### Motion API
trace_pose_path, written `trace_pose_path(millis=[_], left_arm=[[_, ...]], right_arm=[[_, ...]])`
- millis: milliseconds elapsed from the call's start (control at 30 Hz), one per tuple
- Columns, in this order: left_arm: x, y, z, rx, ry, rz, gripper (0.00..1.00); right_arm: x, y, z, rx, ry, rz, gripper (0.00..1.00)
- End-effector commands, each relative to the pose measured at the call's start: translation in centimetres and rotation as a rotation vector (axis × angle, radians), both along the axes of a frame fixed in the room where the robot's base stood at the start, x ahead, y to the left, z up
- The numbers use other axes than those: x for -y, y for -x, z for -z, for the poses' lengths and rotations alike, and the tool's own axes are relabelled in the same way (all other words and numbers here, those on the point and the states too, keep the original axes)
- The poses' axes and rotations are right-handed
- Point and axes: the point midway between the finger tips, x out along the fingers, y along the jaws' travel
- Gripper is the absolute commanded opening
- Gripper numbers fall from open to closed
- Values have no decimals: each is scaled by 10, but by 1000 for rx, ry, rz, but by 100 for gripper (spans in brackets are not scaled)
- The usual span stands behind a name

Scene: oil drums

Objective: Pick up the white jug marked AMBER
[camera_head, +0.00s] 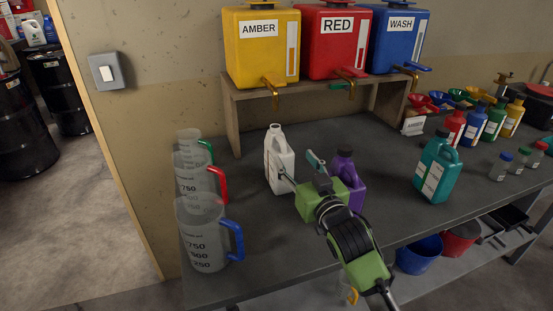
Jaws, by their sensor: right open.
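A white jug (278,165) stands upright on the dark bench, left of centre, below the yellow tank. No AMBER marking is readable on it from here. My right gripper (301,169) is open just right of the jug, its two fingers pointing up and left. One finger overlaps the jug's lower right side; I cannot tell whether it touches. Nothing shows between the fingers. My left gripper is not in view.
A purple jug (349,176) stands close behind my right gripper. Measuring pitchers (206,240) line the left. A teal jug (434,172) stands right. Yellow (258,60), red (333,50) and blue (393,45) tanks sit on a wooden shelf, taps overhanging the bench.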

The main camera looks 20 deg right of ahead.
Motion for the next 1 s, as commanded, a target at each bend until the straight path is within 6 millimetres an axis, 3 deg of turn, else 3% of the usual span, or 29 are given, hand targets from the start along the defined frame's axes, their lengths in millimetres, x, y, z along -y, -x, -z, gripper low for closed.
trace_pose_path(millis=[100, 267, 367, 633, 1000], left_arm=[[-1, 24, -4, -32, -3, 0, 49], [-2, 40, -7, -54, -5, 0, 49], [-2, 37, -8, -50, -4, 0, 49], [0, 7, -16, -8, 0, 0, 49], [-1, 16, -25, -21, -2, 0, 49]], right_arm=[[-1, -24, -3, 1, 0, 0, 52], [-2, -50, -1, -1, 0, 0, 52], [-2, -59, -1, 0, 0, 0, 52], [-3, -75, -1, -1, 0, -1, 52], [-4, -114, 3, -1, 0, 0, 52]])
